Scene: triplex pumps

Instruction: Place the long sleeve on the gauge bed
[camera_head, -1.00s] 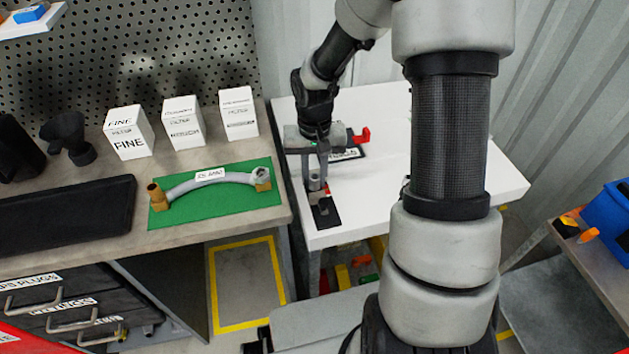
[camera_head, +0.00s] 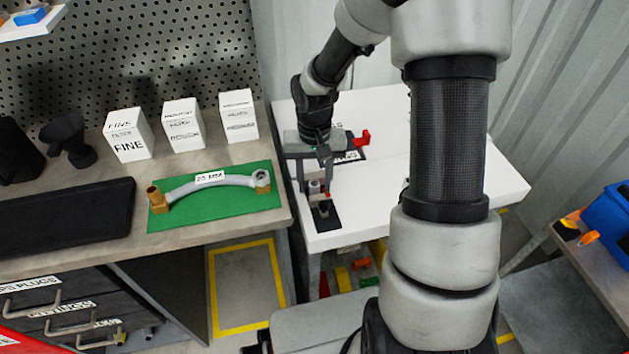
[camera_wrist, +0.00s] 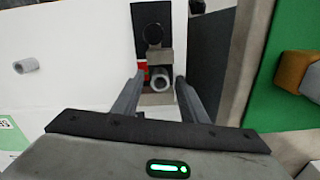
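A grey sleeve (camera_wrist: 160,77) lies on the gauge bed (camera_wrist: 157,99), seen almost end-on in the wrist view, so its length is hard to judge. It also shows in the head view (camera_head: 314,186). The gauge has a black base (camera_head: 325,217) with a dark round post (camera_wrist: 153,34) and a small red part (camera_wrist: 142,69) beside the bed. My gripper (camera_wrist: 158,90) is open, with one finger on each side of the sleeve and visible gaps. In the head view my gripper (camera_head: 314,183) is low over the gauge.
Another grey sleeve (camera_wrist: 26,66) lies loose on the white table (camera_head: 455,165). A red piece (camera_head: 362,139) stands on the table beyond my gripper. To the left, a bench carries a green mat (camera_head: 215,213) with a hose (camera_head: 208,180) and white filter boxes (camera_head: 183,124).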

